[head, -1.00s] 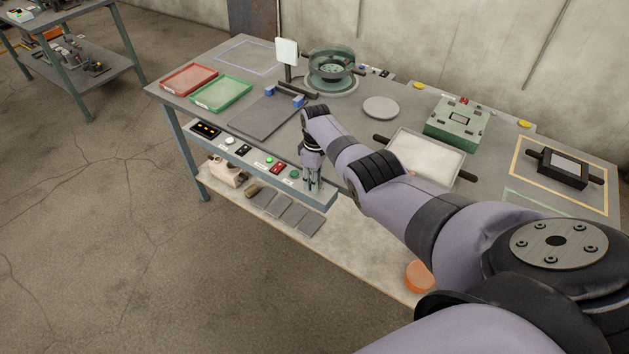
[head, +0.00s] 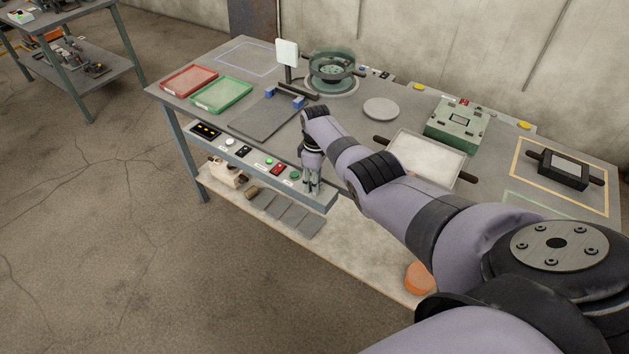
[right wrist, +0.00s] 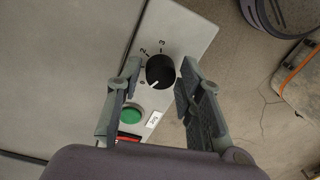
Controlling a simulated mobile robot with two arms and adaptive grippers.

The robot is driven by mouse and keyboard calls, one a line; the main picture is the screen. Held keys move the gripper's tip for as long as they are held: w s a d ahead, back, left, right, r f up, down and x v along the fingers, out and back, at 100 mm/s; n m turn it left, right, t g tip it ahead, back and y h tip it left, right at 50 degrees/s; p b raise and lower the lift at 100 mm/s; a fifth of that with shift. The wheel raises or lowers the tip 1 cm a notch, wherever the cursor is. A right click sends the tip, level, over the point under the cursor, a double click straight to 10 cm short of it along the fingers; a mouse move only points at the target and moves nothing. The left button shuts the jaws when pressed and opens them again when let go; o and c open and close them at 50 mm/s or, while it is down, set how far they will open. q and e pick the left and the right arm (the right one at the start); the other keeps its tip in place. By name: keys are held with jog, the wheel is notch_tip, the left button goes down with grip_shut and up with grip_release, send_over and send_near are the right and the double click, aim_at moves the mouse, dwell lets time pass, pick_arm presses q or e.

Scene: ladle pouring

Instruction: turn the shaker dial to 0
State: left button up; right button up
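The shaker dial (right wrist: 160,71) is a round black knob on the grey panel in the right wrist view. Its white pointer mark points down and left, close to the 0 label; 2 and 3 are printed above. My right gripper (right wrist: 161,70) has one finger on each side of the dial, with small gaps showing, so it looks open around it. In the head view my right gripper (head: 313,185) points down at the right end of the front control panel (head: 240,155) and hides the dial. My left gripper is not in view.
A green button (right wrist: 132,115) and a red switch (right wrist: 129,137) sit beside the dial. On the table are a white tray (head: 428,157), a grey disc (head: 381,108) and a green box (head: 457,122). A lower shelf (head: 350,245) lies below the panel.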

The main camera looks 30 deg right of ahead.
notch_tip(320, 180, up, 12)
jog(key=shift+w+d, duration=0.15)
jog(key=shift+d, duration=0.1)
dwell(0.5)
dwell(0.4)
